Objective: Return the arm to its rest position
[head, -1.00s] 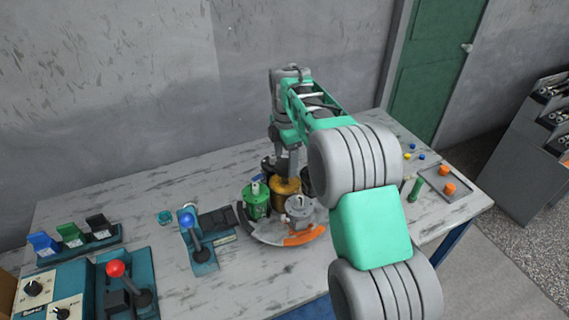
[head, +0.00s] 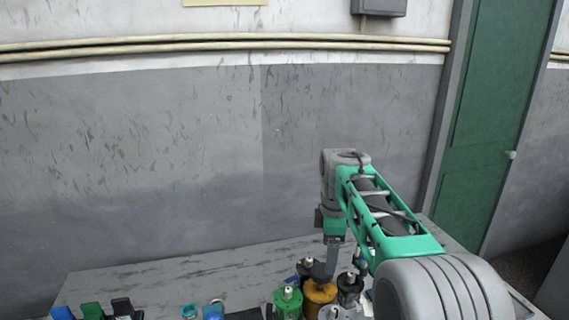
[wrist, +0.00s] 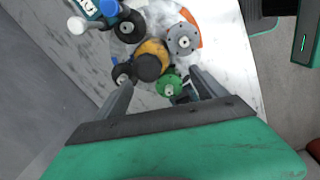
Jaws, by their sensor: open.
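My gripper (head: 332,268) hangs down at the end of my green and grey arm, over the cluster of motor parts on the table. In the wrist view its two grey fingers (wrist: 160,80) are spread apart with nothing between them. An amber cylinder part (wrist: 152,60) lies beyond the fingertips. A green part (wrist: 168,84) is near the right finger and a black part (wrist: 123,74) near the left finger. A grey part (wrist: 184,40) and another black part (wrist: 129,27) stand further out. The lower forearm hides the right of the table in the head view.
The grey table (head: 170,272) runs along a grey wall (head: 130,160). Blue, green and black blocks (head: 92,310) stand at the lower left. A blue knob (head: 189,311) is near the bottom edge. A green door (head: 490,130) is at the right. The space above the table left of my arm is free.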

